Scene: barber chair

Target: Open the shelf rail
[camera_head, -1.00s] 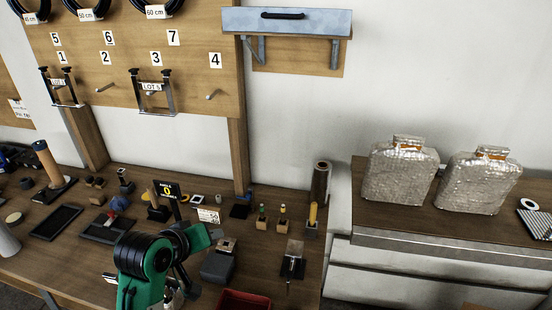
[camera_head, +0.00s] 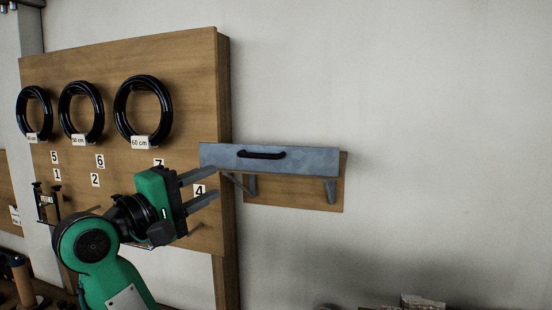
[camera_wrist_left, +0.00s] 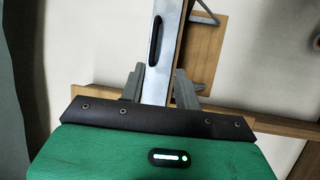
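The shelf rail is a grey metal shelf front (camera_head: 310,160) with a black handle (camera_head: 261,155), mounted on brackets on the wall in the head view. It looks shut. My left gripper (camera_head: 212,185) is open, with two grey fingers pointing right toward the left end of the shelf. In the left wrist view the black handle (camera_wrist_left: 155,40) and the metal front (camera_wrist_left: 158,88) lie ahead, beyond the open fingers (camera_wrist_left: 161,82). My right gripper is in neither current view.
A wooden board (camera_head: 130,60) with black coils (camera_head: 143,107) and numbered labels stands behind my left arm. Its edge is close to the shelf's left end. White wall to the right of the shelf is clear. Wrapped items show at the bottom right.

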